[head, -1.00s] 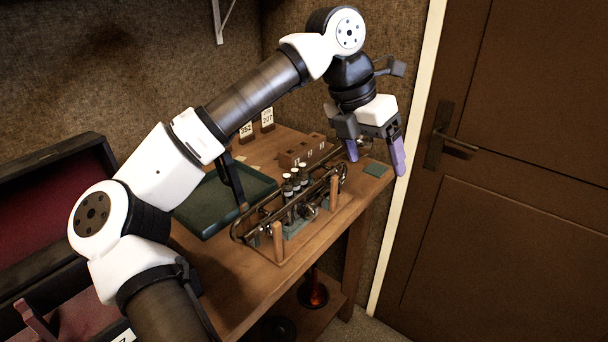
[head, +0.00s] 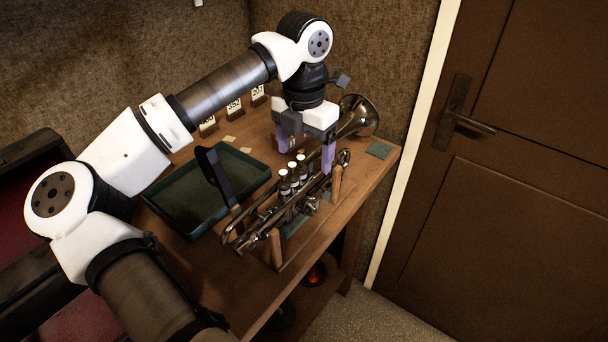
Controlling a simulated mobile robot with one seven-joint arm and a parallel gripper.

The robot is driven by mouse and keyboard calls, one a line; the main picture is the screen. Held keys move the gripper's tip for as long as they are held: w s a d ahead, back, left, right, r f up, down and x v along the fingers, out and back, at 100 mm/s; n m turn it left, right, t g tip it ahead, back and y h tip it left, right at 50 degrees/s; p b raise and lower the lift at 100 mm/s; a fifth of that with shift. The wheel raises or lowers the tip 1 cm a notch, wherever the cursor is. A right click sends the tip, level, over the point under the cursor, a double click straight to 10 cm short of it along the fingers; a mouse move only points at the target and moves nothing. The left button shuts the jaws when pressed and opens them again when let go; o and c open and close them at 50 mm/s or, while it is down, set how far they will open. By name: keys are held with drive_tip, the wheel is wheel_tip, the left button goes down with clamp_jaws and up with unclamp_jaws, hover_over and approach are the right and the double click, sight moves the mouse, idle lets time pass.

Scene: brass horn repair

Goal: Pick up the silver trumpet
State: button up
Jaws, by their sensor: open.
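The silver trumpet (head: 311,197) is dark and shiny and lies along a wooden stand with two upright pegs on the table. Its flared bell (head: 360,117) shows at the back right, and its bent tubing reaches toward the front left. My gripper (head: 305,157) points down over the rear half of the trumpet, with its two purple fingers apart and nothing seen between them. The gripper hides part of the tubing before the bell. I cannot tell whether the fingers touch the trumpet.
Wooden pegs rise at the front (head: 276,249) and rear (head: 337,183). Number cards (head: 233,105) stand behind. A door (head: 520,170) is right.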

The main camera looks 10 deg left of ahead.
sight(303, 164)
drive_tip(key=shift+a+f+p, duration=0.15)
drive_tip(key=shift+f+p, duration=1.25)
drive_tip(key=shift+f, duration=1.65)
drive_tip(key=c, duration=1.2)
drive_tip(key=shift+w, duration=0.1)
drive_tip(key=shift+c, duration=0.9)
drive_tip(key=shift+r, duration=0.2)
